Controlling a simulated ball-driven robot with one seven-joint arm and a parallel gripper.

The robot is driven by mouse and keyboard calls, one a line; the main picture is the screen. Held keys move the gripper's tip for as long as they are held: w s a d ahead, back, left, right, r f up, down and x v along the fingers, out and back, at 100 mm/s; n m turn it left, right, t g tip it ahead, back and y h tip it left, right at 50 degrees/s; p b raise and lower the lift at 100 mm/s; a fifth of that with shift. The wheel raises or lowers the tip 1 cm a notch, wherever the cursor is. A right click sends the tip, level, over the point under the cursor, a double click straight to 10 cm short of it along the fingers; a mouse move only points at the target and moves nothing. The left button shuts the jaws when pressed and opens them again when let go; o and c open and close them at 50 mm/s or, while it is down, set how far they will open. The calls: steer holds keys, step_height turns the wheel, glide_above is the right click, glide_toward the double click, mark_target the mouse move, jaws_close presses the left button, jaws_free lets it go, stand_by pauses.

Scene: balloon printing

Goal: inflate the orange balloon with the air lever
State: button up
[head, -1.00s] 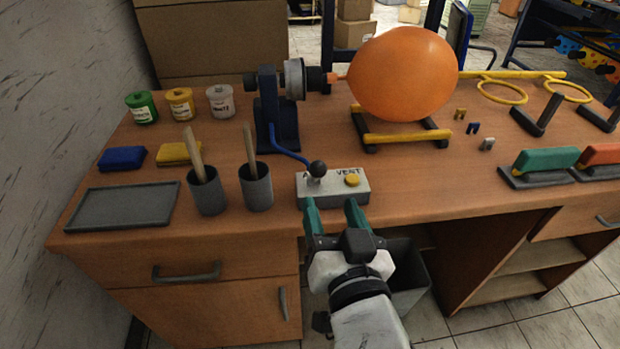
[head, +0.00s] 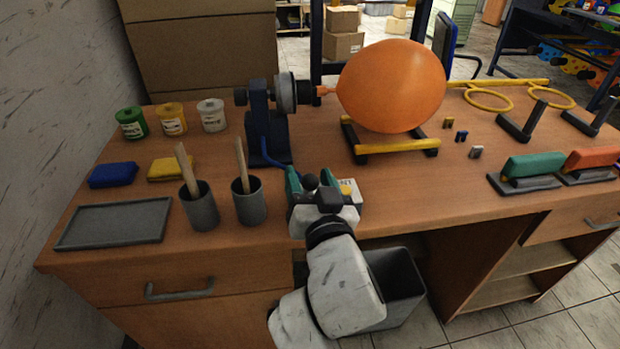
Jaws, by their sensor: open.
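The orange balloon (head: 391,87) is large and round, with its neck on the nozzle of the blue inflation stand (head: 262,125). It sits above a cradle with yellow bars (head: 397,146). The grey control box (head: 350,211) is at the table's front edge, largely hidden by my gripper. The air lever's black knob (head: 311,182) shows between the fingers. My gripper (head: 309,181) is open, with one teal finger on each side of the knob. Whether the fingers touch the knob I cannot tell. The yellow vent button (head: 346,189) is partly visible to the right.
Two grey cups (head: 201,209) with wooden sticks and a grey tray (head: 115,223) stand on the left. Paint jars (head: 171,119) and sponges (head: 113,175) are behind them. Stamps (head: 532,167) lie on the right. A grey bin (head: 404,285) stands below the table edge.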

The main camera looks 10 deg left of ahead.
jaws_close()
stand_by(0.6)
